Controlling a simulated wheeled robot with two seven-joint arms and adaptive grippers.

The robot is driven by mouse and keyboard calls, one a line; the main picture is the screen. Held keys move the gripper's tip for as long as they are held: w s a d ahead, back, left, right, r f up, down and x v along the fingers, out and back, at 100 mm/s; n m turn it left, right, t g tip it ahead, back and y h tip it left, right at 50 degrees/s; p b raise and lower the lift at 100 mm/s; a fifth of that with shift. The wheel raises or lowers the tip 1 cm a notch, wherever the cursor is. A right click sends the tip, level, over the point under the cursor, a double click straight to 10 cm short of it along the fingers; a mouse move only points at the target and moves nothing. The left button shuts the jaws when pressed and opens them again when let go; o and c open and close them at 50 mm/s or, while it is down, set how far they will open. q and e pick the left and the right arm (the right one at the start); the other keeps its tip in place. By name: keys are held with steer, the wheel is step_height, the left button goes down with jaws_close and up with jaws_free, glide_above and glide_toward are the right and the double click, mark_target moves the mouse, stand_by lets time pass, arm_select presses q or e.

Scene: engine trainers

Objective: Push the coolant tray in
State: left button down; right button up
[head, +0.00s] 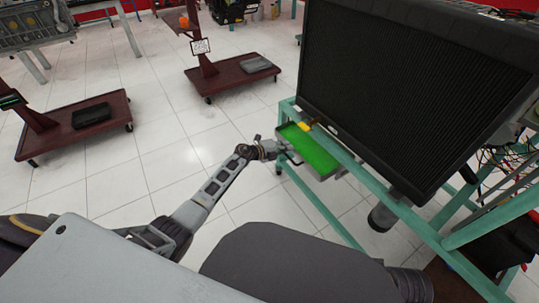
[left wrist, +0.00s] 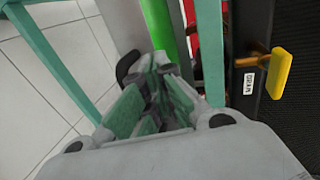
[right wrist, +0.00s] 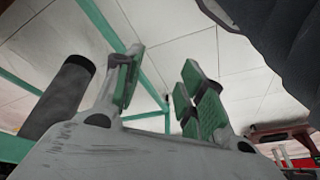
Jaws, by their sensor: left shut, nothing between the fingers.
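The coolant tray (head: 326,171) is a grey tray holding bright green coolant, low in the teal engine stand under the black radiator. Part of it sticks out at the stand's left side. My left gripper (head: 284,151) is at the tray's outer left end; in the left wrist view its shut, empty fingers (left wrist: 163,92) are close to the tray's grey wall (left wrist: 122,28). I cannot tell whether they touch it. A dark rounded piece shows beside the fingers. My right gripper (right wrist: 158,78) is open and empty, showing only in the right wrist view.
The teal frame (head: 318,197) and black radiator (head: 395,90) crowd the right. A yellow drain handle (left wrist: 280,73) is right of the left fingers. A dark cylinder (right wrist: 60,98) is near the right gripper. Maroon carts (head: 232,74) stand farther left on open tiled floor.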

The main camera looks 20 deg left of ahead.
mark_target(299, 148)
arm_select(q)
steer(key=w+d, duration=0.1)
steer(key=w, duration=0.1)
steer(key=w+d+b, duration=0.1)
steer(key=w+d, duration=0.1)
steer(key=shift+w+d, duration=0.1)
steer(key=shift+d, duration=0.1)
steer(key=shift+w+d+b, duration=0.4)
steer(key=shift+w+d, duration=0.2)
steer(key=shift+w, duration=0.2)
steer(key=shift+w+d, duration=0.15)
arm_select(e)
steer(key=shift+w+a+f+t+y, duration=0.15)
steer(key=shift+a+f, duration=0.15)
steer(key=shift+f, duration=0.25)
steer(key=shift+a+f+t+y, duration=0.15)
steer(key=shift+a+f, duration=0.1)
steer(key=shift+f, duration=0.25)
arm_select(q)
steer(key=shift+w, duration=0.1)
